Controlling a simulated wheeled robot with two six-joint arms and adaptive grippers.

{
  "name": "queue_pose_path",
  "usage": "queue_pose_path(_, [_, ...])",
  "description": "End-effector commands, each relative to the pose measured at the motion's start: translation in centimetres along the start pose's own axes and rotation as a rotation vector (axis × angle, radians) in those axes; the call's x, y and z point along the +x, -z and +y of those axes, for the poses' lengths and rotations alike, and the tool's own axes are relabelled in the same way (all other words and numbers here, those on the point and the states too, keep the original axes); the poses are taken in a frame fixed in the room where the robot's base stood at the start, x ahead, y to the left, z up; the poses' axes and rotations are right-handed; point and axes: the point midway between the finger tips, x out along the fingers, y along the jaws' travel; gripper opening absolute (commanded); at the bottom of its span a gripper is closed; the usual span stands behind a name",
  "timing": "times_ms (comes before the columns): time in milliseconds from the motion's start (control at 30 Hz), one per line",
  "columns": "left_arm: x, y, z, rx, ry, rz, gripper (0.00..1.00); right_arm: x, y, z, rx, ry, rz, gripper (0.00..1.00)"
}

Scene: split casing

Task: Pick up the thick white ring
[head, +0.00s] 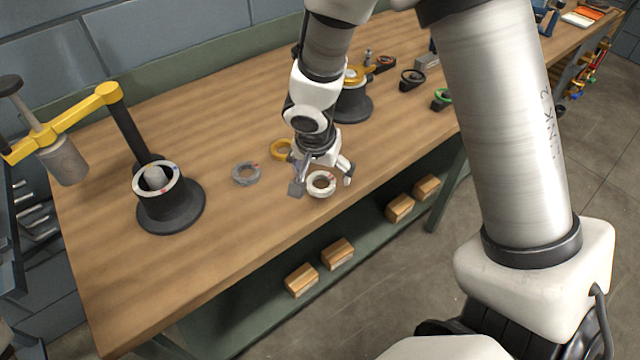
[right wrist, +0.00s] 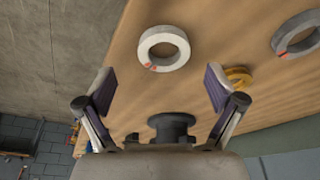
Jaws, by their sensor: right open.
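The thick white ring (head: 321,184) lies flat on the wooden bench near its front edge, with a small red mark on it. It also shows in the right wrist view (right wrist: 164,48), ahead of and between the fingers. My right gripper (head: 321,183) is open above the ring, with a finger to either side; in the right wrist view its two fingers (right wrist: 161,88) are spread and empty. The ring looks apart from the fingers. My left gripper is not in view.
A grey ring (head: 246,174) and a yellow ring (head: 281,150) lie left of my right gripper. A black stand (head: 171,207) with a yellow-armed press (head: 75,120) is at the left. Another black stand (head: 354,104) is behind my arm. Bare bench (head: 200,270) lies front left.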

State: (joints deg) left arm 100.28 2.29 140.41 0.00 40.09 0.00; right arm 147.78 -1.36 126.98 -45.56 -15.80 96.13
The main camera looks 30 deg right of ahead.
Motion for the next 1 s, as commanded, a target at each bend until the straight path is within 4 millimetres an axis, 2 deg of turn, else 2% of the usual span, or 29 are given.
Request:
queue_pose_path(33, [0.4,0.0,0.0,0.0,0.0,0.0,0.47,1.3,-0.2,-0.2,-0.002,-0.002,-0.003,0.93])
queue_pose_path(133, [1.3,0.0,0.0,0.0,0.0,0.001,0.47,3.0,-0.2,-0.2,-0.001,0.0,-0.002,0.93])
queue_pose_path(400, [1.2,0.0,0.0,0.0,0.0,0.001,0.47,3.3,-0.1,-0.2,0.0,0.001,-0.001,0.93])
queue_pose_path(567, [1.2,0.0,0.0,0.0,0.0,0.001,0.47,3.3,-0.1,-0.2,0.0,0.001,-0.001,0.36])
queue_pose_path(600, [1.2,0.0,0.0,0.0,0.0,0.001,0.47,3.3,-0.1,-0.2,0.0,0.001,-0.001,0.32])
queue_pose_path(1000, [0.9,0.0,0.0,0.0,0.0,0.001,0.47,3.0,0.0,-0.3,-0.002,0.0,-0.002,0.31])
